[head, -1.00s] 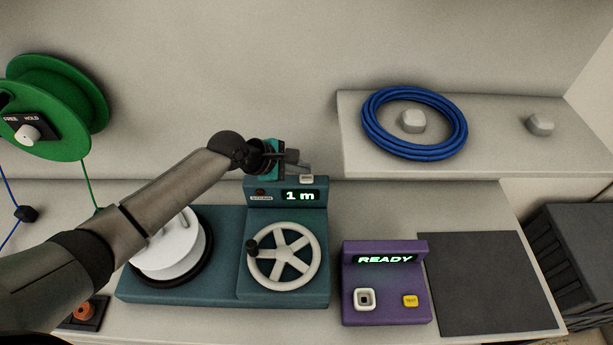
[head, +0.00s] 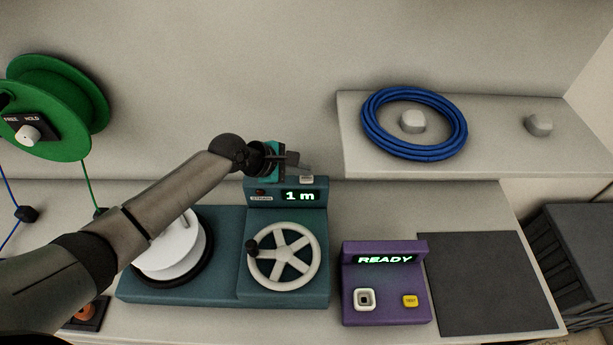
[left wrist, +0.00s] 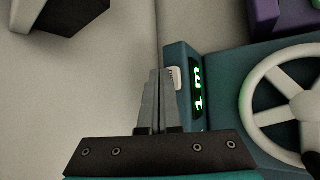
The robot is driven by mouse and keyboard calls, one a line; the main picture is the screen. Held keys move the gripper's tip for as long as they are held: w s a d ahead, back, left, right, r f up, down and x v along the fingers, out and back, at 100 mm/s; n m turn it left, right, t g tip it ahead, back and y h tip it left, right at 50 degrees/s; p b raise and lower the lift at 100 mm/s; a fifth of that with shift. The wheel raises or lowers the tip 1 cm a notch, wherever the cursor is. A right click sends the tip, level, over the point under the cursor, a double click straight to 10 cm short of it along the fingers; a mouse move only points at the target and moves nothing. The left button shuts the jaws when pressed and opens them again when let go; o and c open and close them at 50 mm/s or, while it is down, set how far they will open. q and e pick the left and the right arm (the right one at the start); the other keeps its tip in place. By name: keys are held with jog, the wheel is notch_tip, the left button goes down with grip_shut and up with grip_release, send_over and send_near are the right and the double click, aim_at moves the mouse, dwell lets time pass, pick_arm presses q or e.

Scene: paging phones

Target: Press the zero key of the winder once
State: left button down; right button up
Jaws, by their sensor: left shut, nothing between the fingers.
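The teal winder (head: 226,290) stands on the bench with a spoked hand wheel (head: 284,256) and a display (head: 300,196) reading "1 m". A small white key (head: 306,180), which looks like the zero key, sits on top of the display housing; its label is too small to read. It also shows in the left wrist view (left wrist: 175,78), beside the fingertips. My left gripper (head: 306,168) is shut and empty, just above and behind the key. I cannot tell whether the fingertips touch it. My right gripper is out of view.
A purple box (head: 386,290) reading "READY" stands right of the winder, then a dark mat (head: 486,285). A blue cable coil (head: 414,123) lies on the raised shelf (head: 480,160). A green reel (head: 60,105) is at left. A white spool (head: 172,252) sits under my left arm.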

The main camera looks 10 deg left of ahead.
aim_at(301, 180)
pick_arm(q)
jog(key=shift+f, duration=0.65)
dwell(0.8)
jog(key=shift+r, duration=0.1)
jog(key=shift+r+p, duration=0.8)
jog(key=shift+p, duration=0.3)
notch_tip(301, 180, up, 3)
jog(key=p, duration=0.3)
jog(key=shift+f, duration=0.2)
jog(key=shift+r+p, duration=0.85)
jog(key=shift+r, duration=0.4)
